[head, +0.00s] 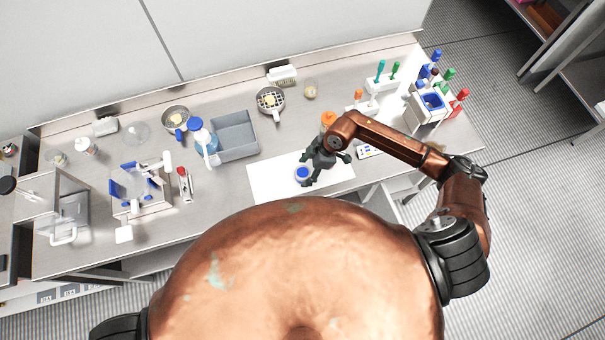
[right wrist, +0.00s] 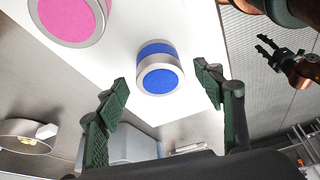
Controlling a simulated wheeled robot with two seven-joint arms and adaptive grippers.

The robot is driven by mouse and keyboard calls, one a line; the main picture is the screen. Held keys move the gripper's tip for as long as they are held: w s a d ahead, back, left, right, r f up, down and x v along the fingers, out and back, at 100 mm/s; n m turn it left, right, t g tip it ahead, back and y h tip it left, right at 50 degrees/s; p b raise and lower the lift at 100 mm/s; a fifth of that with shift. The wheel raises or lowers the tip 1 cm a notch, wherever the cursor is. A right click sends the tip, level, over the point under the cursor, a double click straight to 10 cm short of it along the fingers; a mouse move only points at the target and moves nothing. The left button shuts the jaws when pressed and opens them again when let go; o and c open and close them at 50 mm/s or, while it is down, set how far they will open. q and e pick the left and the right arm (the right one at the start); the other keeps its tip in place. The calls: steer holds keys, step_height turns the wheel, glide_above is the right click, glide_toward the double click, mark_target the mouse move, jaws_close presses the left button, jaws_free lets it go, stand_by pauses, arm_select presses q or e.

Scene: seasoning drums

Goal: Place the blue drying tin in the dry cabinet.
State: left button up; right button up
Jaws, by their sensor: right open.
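The blue drying tin (head: 302,172), a short silver-rimmed cylinder with a blue top and band, stands on a white mat (head: 270,184). It also shows in the right wrist view (right wrist: 160,75). My right gripper (head: 308,172) is open over the mat; in the right wrist view its fingers (right wrist: 161,86) are apart on either side of the tin, with gaps, not visibly touching it. My left gripper (right wrist: 264,48) shows small at the right wrist view's right edge, fingers apart and empty. A clear-walled cabinet-like box (head: 68,208) stands at far left; I cannot tell whether it is the dry cabinet.
A pink-topped tin (right wrist: 70,14) stands near the blue one. A grey bin (head: 235,135), a wash bottle (head: 203,140), a clear apparatus with blue parts (head: 137,188) and a pan (head: 270,100) stand on the bench. Racks with coloured handles (head: 430,100) stand at right.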

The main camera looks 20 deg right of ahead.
steer(key=shift+x, duration=1.4)
steer(key=shift+c, duration=0.5)
steer(key=c, duration=1.3)
steer(key=shift+r, duration=0.1)
